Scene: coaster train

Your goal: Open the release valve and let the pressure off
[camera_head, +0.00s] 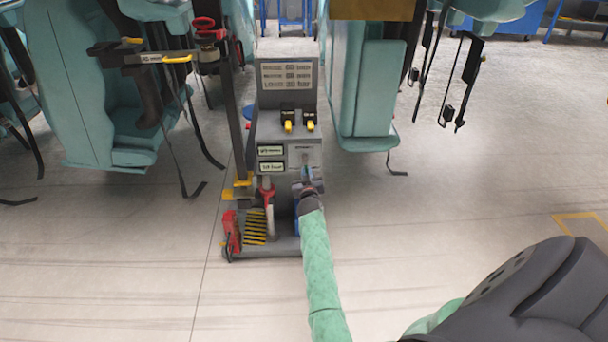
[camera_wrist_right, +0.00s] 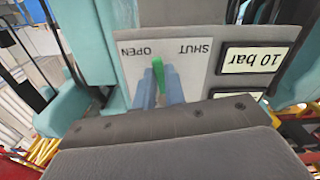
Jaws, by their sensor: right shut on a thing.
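The release valve's green lever (camera_wrist_right: 158,72) stands in front of a pale plate (camera_wrist_right: 196,72) marked OPEN and SHUT, which appears upside down in the right wrist view. In the head view, my right gripper (camera_head: 307,180) reaches the plate (camera_head: 304,153) on the right half of the grey console (camera_head: 270,130); the lever is mostly hidden there by my gripper and arm. My left gripper is not in view.
Two yellow-tipped levers (camera_head: 288,127) sit above the plate, and a sign panel (camera_head: 287,76) tops the console. A red-handled part (camera_head: 265,192) is close to the left of my gripper. Teal seats (camera_head: 370,100) hang on both sides. Floor is clear at right.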

